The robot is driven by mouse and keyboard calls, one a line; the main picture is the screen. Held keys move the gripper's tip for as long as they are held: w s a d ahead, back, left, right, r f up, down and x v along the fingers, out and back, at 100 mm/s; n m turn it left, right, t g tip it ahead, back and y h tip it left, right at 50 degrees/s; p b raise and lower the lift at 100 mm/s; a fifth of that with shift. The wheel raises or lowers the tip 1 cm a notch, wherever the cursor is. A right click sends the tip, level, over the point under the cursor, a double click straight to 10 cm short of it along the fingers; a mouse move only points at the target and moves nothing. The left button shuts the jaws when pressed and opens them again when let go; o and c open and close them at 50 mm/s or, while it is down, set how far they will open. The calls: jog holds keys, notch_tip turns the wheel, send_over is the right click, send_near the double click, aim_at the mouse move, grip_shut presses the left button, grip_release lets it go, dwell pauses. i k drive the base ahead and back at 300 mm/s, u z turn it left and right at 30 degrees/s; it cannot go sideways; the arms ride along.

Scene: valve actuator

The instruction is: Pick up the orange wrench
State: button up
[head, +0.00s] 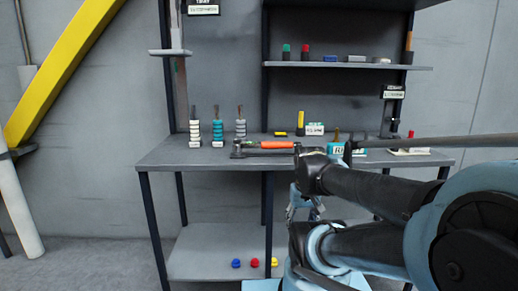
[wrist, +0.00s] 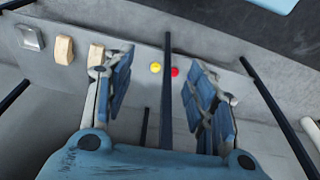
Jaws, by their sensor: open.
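The orange wrench (head: 276,145) lies on the grey workbench (head: 200,156), near the middle of its top. Its orange handle shows, with a dark end to the left. My arm partly covers the bench just right of it. My gripper (head: 304,208) hangs in front of the bench, below the level of its top and lower right of the wrench. In the wrist view my gripper (wrist: 160,95) has its two blue-padded fingers wide apart with nothing held between them. The wrench is not recognisable in the wrist view.
Striped ring stacks (head: 218,132) stand at the bench's left. A yellow-handled tool (head: 301,123) and teal containers (head: 335,148) are near the wrench. An upper shelf (head: 345,66) hangs above. The lower shelf (head: 205,258) holds blue, red and yellow knobs (head: 255,262). Dark legs flank the bench.

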aim_at(237, 150)
jog(key=u, duration=5.25)
jog(key=k, duration=0.45)
jog(key=u, duration=0.1)
